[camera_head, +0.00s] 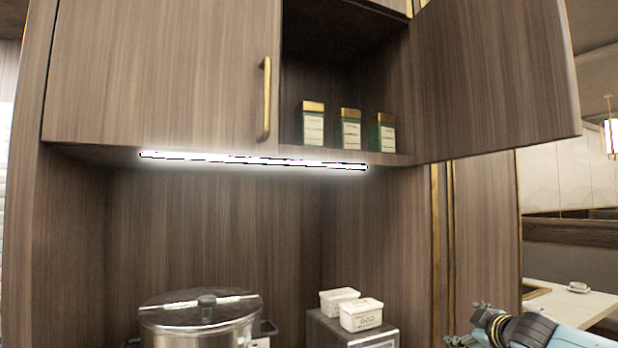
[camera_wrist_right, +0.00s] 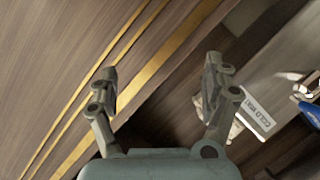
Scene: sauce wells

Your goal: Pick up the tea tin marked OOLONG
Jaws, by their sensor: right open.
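Three green tins with gold lids stand in a row on the floor of the open upper cupboard in the head view: the left tin (camera_head: 312,126), the middle tin (camera_head: 350,131) and the right tin (camera_head: 382,134). Each has a pale label, too small to read, so I cannot tell which is marked OOLONG. My right gripper (camera_head: 468,335) is low at the right, well below and to the right of the tins. In the right wrist view its two fingers (camera_wrist_right: 160,78) are spread apart, with nothing held between them. My left gripper is not in view.
The open cupboard door (camera_head: 495,85) reaches out at the right of the tins. The left door (camera_head: 160,75) is shut. Below are a lit strip (camera_head: 250,160), a metal pot (camera_head: 200,320) and white boxes (camera_head: 361,315) on a dark unit.

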